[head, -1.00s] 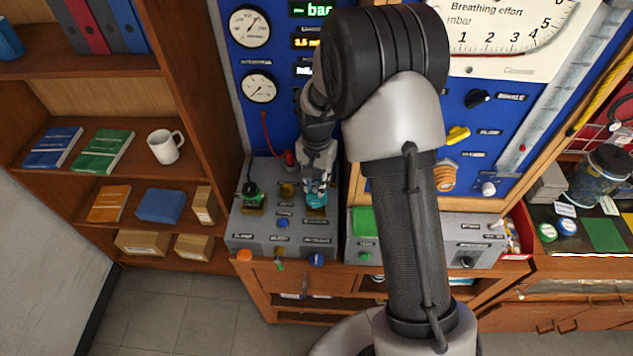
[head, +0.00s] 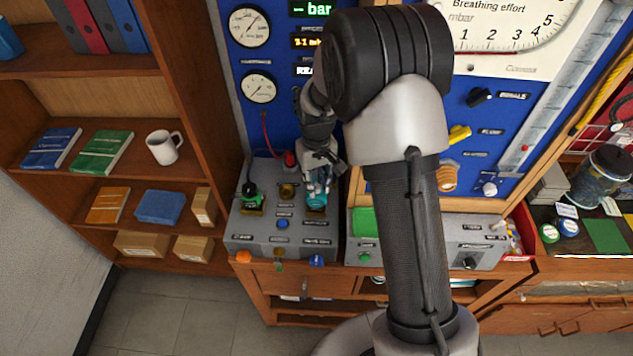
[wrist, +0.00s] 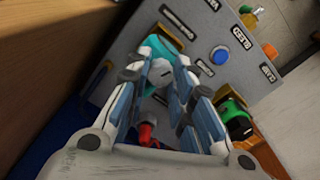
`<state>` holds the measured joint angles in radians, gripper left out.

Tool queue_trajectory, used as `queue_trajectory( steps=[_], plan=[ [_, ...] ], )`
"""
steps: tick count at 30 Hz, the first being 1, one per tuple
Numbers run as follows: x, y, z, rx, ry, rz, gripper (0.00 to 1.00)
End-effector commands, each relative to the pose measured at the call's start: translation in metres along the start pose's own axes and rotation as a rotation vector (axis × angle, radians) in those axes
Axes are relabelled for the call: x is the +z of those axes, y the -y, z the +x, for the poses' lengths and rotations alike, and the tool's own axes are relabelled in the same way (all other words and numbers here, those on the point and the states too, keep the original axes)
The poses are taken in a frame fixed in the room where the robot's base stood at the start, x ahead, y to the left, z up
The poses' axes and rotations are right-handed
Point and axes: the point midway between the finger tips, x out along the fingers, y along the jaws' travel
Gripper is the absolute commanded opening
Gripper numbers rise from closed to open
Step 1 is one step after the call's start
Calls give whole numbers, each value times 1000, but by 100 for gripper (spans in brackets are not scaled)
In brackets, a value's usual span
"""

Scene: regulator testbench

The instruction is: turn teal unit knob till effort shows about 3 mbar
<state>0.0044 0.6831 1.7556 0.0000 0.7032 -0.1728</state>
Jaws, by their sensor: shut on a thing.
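The teal unit knob (head: 316,200) is on the right part of the grey bench unit (head: 268,226). My gripper (head: 318,186) is over it from above, its fingers shut around the knob. In the wrist view the teal knob (wrist: 168,47) shows between and beyond the fingertips (wrist: 163,72); part of it is hidden by them. The breathing effort dial (head: 505,30) is at the upper right; its left part is behind my arm and I cannot make out its needle. A yellow digital readout (head: 307,43) appears to begin with 1.1, its right end hidden by my arm.
A green knob (head: 250,190) stands left of the teal one, with a blue button (head: 282,224) between and below. A red fitting (head: 290,158) with a hose is close behind my gripper. A second grey box (head: 430,240) stands to the right.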

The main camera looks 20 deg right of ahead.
Motion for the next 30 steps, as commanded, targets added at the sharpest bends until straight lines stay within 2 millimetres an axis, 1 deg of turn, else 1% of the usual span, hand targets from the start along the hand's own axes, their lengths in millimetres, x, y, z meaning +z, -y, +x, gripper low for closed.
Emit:
queue_trajectory(
  steps=[3,10,24,25,30],
  plan=[
    [0,0,0,0,-1,-55,0],
    [0,0,0,0,-1,-116,0],
    [0,0,0,0,-1,-129,0],
    [0,0,0,0,-1,-129,22],
    [0,0,0,0,-1,-129,34]
  ],
)
